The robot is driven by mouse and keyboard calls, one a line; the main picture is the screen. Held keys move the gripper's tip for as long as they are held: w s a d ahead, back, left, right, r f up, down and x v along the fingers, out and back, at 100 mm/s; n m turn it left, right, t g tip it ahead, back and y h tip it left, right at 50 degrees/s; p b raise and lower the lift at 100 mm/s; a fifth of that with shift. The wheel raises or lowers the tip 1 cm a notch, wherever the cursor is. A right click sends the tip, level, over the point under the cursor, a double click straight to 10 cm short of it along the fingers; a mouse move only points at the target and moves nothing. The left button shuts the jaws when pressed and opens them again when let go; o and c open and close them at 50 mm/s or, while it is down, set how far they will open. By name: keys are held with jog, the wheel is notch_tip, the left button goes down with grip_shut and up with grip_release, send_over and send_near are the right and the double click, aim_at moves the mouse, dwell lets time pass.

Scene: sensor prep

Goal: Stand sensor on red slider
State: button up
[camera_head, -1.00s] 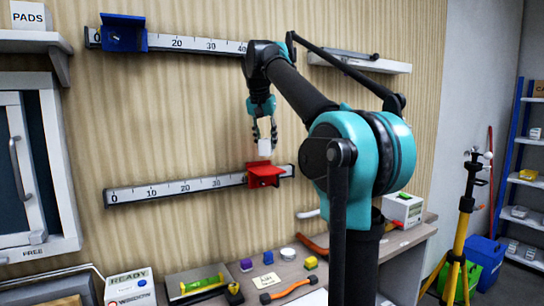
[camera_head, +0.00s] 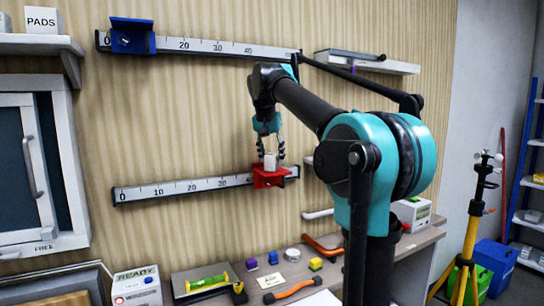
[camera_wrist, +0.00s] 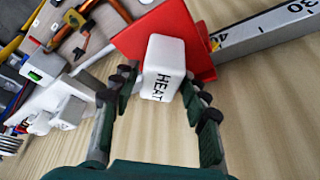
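The sensor is a small white block (camera_wrist: 166,62) with rounded edges and the word HEAT on its side. In the head view the sensor (camera_head: 270,162) is upright at the red slider (camera_head: 268,179), on the lower ruler rail. The red slider (camera_wrist: 134,40) shows behind the sensor in the wrist view. I cannot tell whether the sensor's base touches the slider's shelf. My gripper (camera_head: 271,157) points down over the slider, with its fingers on both sides of the sensor. In the wrist view my gripper (camera_wrist: 162,86) looks shut on the sensor.
The lower rail (camera_head: 180,188) and the upper rail (camera_head: 215,48) are on the wall. A blue slider (camera_head: 132,37) is on the upper rail. The bench (camera_head: 425,240) below carries tools, small colored blocks and a white box. A white shelf (camera_head: 367,63) is at the upper right.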

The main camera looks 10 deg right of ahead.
jog(key=shift+o, duration=0.4)
jog(key=shift+r, duration=0.25)
jog(key=v, duration=1.1)
jog(key=shift+s+r, duration=0.2)
jog(key=shift+r, duration=0.15)
jog(key=shift+s+a, duration=0.1)
